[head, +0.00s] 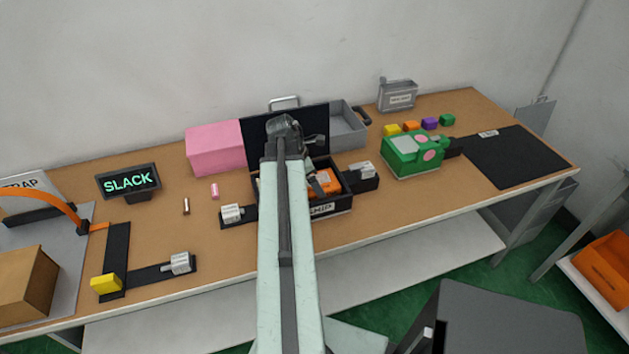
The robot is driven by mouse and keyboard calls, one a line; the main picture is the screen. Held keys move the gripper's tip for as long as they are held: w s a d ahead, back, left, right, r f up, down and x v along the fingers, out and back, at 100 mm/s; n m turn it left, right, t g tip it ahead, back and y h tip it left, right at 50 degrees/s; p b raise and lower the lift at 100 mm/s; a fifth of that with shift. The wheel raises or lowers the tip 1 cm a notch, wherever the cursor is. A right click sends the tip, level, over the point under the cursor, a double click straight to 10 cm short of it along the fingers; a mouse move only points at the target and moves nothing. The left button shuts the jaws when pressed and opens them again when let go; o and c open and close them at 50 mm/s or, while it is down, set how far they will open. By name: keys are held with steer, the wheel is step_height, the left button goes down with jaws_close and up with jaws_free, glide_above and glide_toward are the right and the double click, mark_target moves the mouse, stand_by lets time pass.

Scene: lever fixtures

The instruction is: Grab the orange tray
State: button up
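An orange tray (604,268) with raised walls sits on a white shelf at the far right, low in the head view and cut off by the right edge. My pale green arm rises through the middle of the view to a dark joint over the workbench, far to the left of the tray. My gripper's fingers cannot be made out there, so I cannot tell whether they are open or shut. A smaller orange object (323,183) lies in a black open box (340,207) behind my arm, partly hidden.
A long brown workbench (380,212) carries a pink box (215,149), a green box (412,158), a SLACK sign (128,182), a grey bin (346,126) and lever fixtures. Green floor shows between the bench and the shelf (590,296).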

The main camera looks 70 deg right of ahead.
step_height(320, 180, up, 9)
steer(key=p, duration=0.8)
steer(key=w+a, duration=1.2)
steer(key=w, duration=0.3)
steer(key=shift+a+f+b, duration=0.2)
steer(key=shift+f+b, duration=0.05)
steer(key=shift+b, duration=0.2)
